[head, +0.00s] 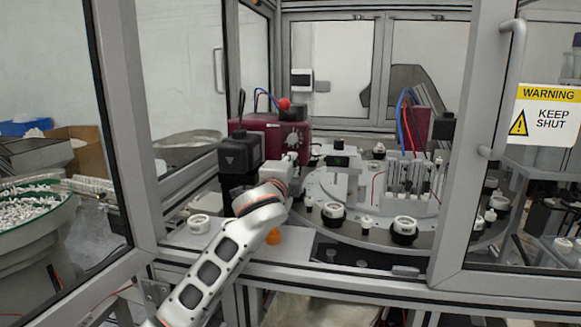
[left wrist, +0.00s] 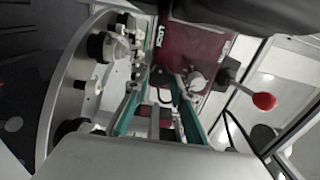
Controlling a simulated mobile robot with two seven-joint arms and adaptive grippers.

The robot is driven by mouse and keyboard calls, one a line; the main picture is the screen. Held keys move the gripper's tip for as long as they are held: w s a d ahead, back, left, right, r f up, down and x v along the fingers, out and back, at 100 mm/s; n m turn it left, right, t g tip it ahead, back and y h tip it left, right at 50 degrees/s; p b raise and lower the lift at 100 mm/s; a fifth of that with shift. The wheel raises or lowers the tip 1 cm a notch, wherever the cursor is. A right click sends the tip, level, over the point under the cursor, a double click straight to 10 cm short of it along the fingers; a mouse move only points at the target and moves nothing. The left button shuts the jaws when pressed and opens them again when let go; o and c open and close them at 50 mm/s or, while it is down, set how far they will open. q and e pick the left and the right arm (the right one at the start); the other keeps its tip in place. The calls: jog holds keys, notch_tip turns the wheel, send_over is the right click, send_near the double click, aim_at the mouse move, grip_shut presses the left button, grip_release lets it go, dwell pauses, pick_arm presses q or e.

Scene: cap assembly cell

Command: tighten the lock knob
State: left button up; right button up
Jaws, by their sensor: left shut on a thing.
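My left arm reaches in from the lower left through the open front of the cell in the head view. Its wrist hides most of the gripper there. In the left wrist view the teal fingers of my left gripper (left wrist: 160,88) are at the maroon housing (left wrist: 193,42) marked LOCK. They are shut on a small dark part, seemingly the lock knob (left wrist: 161,76); its outline is mostly hidden between the fingers. The maroon housing (head: 310,132) also shows in the head view, with a silver dial on its face. My right gripper is not in view.
A lever with a red ball (left wrist: 264,101) sticks out right of the fingers. A round indexing table (head: 345,238) with several caps lies right of my arm. The cell's door frame (head: 476,150) stands at the right. A black block (head: 240,155) stands left of the housing.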

pick_arm(q)
jog(key=shift+a+r, duration=0.15)
jog(key=shift+r, duration=0.05)
jog(key=o, duration=0.8)
jog(key=shift+c, duration=0.2)
jog(key=o, duration=0.3)
jog(key=shift+w+f, duration=0.1)
jog(key=shift+w, duration=0.05)
jog(key=shift+o, duration=0.2)
jog(key=s+a, duration=0.2)
jog(key=s, duration=1)
jog(key=shift+w+a, duration=0.1)
